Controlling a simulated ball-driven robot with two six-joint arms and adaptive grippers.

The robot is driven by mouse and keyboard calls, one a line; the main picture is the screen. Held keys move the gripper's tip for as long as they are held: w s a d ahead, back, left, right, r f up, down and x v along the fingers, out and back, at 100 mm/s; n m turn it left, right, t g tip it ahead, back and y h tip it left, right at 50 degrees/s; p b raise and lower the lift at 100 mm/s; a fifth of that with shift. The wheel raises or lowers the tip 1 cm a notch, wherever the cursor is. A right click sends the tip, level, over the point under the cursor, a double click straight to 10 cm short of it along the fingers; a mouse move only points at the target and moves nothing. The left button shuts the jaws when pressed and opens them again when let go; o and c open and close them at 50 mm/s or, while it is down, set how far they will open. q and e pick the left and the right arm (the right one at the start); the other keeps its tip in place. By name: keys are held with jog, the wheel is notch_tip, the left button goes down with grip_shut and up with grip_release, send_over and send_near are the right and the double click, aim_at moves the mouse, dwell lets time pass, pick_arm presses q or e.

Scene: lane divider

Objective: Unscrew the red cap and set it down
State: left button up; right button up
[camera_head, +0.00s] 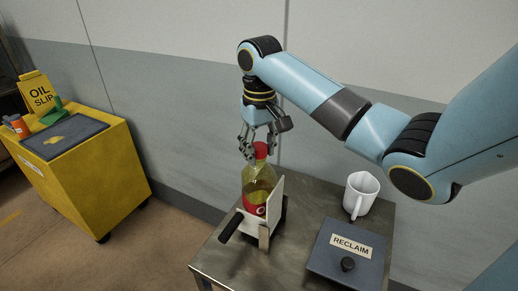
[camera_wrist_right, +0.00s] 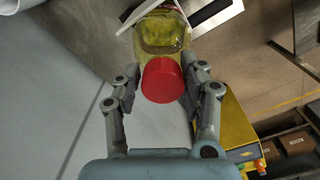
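The red cap (camera_head: 261,150) sits on the neck of a clear bottle (camera_head: 258,183) of yellow liquid with a red label. The bottle stands upright in a white holder (camera_head: 274,198) on the metal table. My right gripper (camera_head: 261,147) reaches down from above, with its fingers on both sides of the cap. In the right wrist view the cap (camera_wrist_right: 163,80) lies between the fingertips (camera_wrist_right: 163,84), which appear to press on its two sides. The bottle (camera_wrist_right: 161,35) shows beyond it. My left gripper is in neither view.
A black handle (camera_head: 231,226) sticks out from the holder. A yellow cabinet (camera_head: 95,170) stands apart at the left.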

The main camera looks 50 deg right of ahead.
jog(key=shift+o, duration=0.3)
jog(key=m, duration=0.5)
jog(key=shift+m, duration=0.3)
jog(key=m, duration=0.6)
jog(key=shift+a, duration=0.1)
jog(key=c, duration=0.8)
jog(key=n, duration=0.3)
jog(key=shift+n, duration=0.3)
jog(key=n, duration=0.3)
jog(key=shift+n, duration=0.4)
jog(key=n, duration=0.4)
jog(key=shift+w, duration=0.1)
